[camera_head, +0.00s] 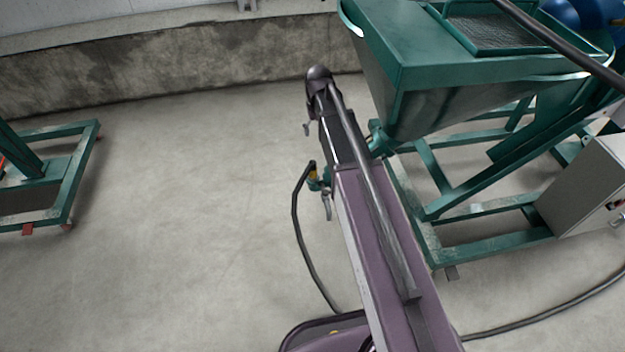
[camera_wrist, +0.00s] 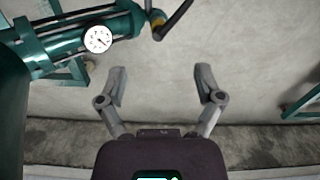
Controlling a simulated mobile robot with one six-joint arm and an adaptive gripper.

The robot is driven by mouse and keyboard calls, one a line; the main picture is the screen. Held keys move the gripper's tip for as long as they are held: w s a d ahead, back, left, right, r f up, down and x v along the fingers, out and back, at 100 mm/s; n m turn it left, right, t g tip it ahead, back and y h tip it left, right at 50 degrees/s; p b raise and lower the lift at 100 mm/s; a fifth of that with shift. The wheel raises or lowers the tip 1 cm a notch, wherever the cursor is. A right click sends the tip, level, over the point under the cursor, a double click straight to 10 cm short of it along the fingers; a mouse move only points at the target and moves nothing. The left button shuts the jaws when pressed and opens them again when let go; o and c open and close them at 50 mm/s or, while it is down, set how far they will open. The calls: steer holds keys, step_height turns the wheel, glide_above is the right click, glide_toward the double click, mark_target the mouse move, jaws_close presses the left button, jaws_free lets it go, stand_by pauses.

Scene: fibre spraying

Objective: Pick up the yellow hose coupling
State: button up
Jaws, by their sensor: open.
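The yellow hose coupling (camera_head: 312,175) joins a black hose to the end of a green pipe beside the green hopper machine. In the wrist view the yellow coupling (camera_wrist: 158,20) is near the top edge, at the end of the green pipe with the gauge. My gripper (camera_wrist: 160,75) is open and empty, its two fingers spread apart over bare floor. The coupling lies beyond the fingertips, and I see a gap between them in the picture. In the head view my arm hides part of the green pipe, and only one gripper finger (camera_head: 306,129) shows clearly.
The green hopper (camera_head: 440,100) and its frame stand at the right, with a grey box (camera_head: 590,190) beside them. The black hose (camera_head: 303,245) runs down across the floor. Another green frame (camera_head: 75,185) stands at the left. A low concrete wall (camera_head: 170,68) is behind. Open floor lies left of my arm.

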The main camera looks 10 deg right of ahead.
steer(key=b, duration=1.1)
glide_above(313, 162)
step_height(313, 162, down, 12)
steer(key=shift+a+n, duration=0.15)
steer(key=shift+n, duration=0.15)
steer(key=shift+w+f, duration=0.1)
steer(key=shift+f, duration=0.15)
step_height(313, 162, down, 8)
steer(key=b, duration=0.8)
steer(key=shift+f, duration=0.15)
steer(key=shift+f+b, duration=2.6)
steer(key=shift+b, duration=0.15)
jaws_close()
